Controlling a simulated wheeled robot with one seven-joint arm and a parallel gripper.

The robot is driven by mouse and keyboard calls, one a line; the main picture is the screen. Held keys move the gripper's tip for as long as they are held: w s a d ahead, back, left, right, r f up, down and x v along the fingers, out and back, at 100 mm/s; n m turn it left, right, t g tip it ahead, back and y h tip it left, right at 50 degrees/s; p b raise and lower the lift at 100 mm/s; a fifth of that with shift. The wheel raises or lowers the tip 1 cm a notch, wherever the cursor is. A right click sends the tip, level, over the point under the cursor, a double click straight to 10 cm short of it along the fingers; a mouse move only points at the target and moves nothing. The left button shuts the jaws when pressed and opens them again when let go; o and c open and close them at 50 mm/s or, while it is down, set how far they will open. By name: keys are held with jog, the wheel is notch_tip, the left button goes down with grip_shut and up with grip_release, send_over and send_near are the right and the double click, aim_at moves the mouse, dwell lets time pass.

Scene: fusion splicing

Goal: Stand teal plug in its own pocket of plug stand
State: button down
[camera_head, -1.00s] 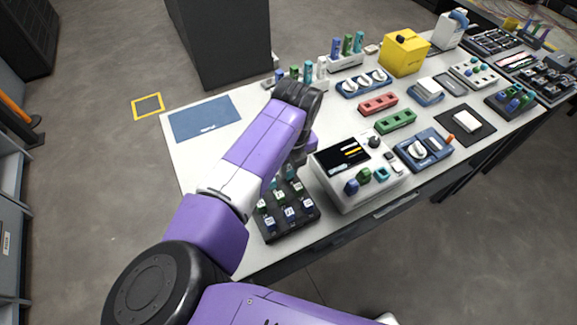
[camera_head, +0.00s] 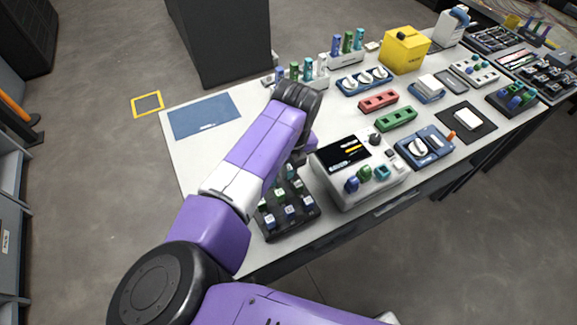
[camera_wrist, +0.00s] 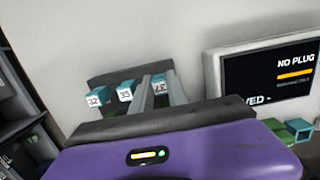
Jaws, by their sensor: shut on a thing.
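The black plug stand (camera_head: 296,228) sits at the near edge of the table, with rows of labelled blue, green and teal plugs. In the wrist view its dark back part (camera_wrist: 110,78) shows. My gripper (camera_wrist: 161,92) is shut on a teal plug (camera_wrist: 160,88) with a white label. The plug is in line with two other teal plugs, one (camera_wrist: 97,97) at the left and one (camera_wrist: 126,92) beside my fingers. Its lower end is hidden, so I cannot tell whether it is in a pocket. In the head view my arm hides the fingertips and part of the stand.
A white splicing machine (camera_head: 340,187) with a screen stands close on the right of the stand. It also shows in the wrist view (camera_wrist: 212,62). Racks of upright plugs (camera_head: 317,82) stand at the back. A blue mat (camera_head: 204,117) lies clear at the left.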

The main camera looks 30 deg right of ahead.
jog(key=shift+f, duration=0.1)
dwell(0.4)
jog(key=c, duration=1.2)
grip_release()
jog(key=shift+r+p, duration=2.5)
jog(key=shift+r, duration=0.55)
